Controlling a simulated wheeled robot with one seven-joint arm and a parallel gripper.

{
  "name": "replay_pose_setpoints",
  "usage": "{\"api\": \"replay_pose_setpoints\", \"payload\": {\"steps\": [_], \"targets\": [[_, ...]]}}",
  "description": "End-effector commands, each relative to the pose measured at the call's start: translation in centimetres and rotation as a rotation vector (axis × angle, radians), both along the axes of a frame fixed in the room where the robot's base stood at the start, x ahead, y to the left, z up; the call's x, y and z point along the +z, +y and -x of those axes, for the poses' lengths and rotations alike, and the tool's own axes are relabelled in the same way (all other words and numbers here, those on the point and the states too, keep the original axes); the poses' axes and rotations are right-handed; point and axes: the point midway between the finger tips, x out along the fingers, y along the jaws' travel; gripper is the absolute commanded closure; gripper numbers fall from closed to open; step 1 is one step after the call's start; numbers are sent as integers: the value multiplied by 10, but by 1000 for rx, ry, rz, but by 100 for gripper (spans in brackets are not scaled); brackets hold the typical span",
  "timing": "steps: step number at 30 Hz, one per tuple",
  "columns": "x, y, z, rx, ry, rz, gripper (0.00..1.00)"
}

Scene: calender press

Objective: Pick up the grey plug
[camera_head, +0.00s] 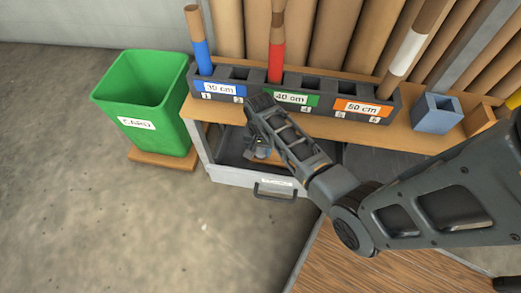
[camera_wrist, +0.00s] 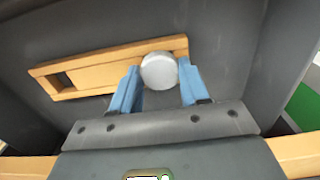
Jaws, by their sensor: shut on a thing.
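The grey plug (camera_wrist: 159,71) shows as a round, light grey end in the wrist view, between the two blue fingers of my gripper (camera_wrist: 160,88). My gripper is shut on the plug. A wooden holder (camera_wrist: 100,70) with a dark slot lies behind and below the plug, and I cannot tell whether the plug still touches it. In the head view my gripper (camera_head: 260,150) points down into the open grey drawer (camera_head: 232,172). There the plug is too small to make out, and my wrist hides part of the drawer.
Above the drawer, a dark rack (camera_head: 318,94) with 30, 40 and 50 cm labels holds several tubes. A blue-grey square cup (camera_head: 437,113) stands on the wooden shelf at right. A green bin (camera_head: 145,98) stands at left. The drawer's walls and front handle (camera_head: 276,190) surround my gripper closely.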

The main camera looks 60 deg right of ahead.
Motion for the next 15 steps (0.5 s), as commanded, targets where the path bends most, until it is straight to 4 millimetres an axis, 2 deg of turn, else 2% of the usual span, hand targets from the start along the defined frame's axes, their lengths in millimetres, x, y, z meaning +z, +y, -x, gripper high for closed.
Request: {"api": "replay_pose_setpoints", "payload": {"steps": [5,9,15], "targets": [[19,0,0,-1,-1,1,84],[46,-1,1,0,-2,2,84],[71,-4,51,-1,2,2,84]]}}
